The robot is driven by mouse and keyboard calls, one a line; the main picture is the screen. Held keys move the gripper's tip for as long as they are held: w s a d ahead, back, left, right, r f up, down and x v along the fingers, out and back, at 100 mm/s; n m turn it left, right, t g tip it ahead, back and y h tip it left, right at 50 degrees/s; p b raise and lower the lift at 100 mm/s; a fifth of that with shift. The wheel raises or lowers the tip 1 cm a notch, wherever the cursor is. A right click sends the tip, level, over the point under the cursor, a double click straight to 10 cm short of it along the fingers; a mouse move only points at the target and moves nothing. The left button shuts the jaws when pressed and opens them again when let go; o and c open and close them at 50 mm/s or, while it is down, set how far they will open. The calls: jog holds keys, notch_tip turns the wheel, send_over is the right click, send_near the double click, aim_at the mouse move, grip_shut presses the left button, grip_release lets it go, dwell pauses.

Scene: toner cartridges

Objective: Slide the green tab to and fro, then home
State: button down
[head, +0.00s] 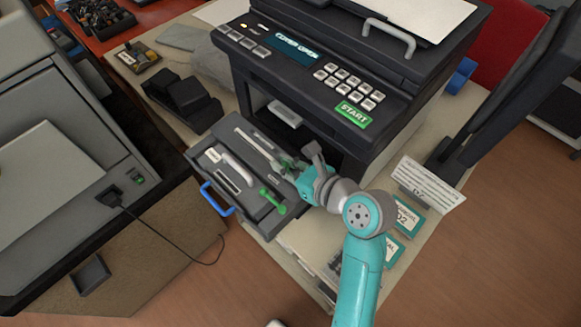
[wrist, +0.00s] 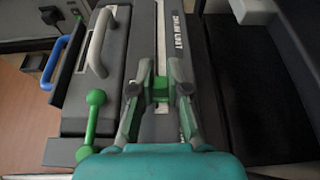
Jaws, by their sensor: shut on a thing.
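The green tab (wrist: 160,82) sits on a long dark unit marked "DRUM UNIT" (wrist: 184,38), in line with a pale slot. My gripper (wrist: 161,92) is shut on the tab, one finger on each side. In the head view, my gripper (head: 299,168) reaches over the pulled-out drawer (head: 262,224) at the printer's front. The tab is hard to make out there, partly hidden by my fingers.
A green lever with ball ends (wrist: 92,122), a grey handle (wrist: 99,46) and a blue handle (wrist: 50,62) lie left of my gripper. The dark printer (head: 305,75) stands behind the drawer. Teal-labelled boxes (head: 408,219) lie right of my arm.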

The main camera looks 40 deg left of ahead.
aim_at(241, 134)
jog(key=a, duration=0.5)
jog(key=w+a, duration=0.1)
jog(key=a, duration=0.9)
jog(key=shift+w+a, duration=0.15)
jog(key=shift+a, duration=0.05)
jog(key=c, duration=1.1)
grip_release()
jog(key=shift+a, duration=0.1)
jog(key=v, duration=1.2)
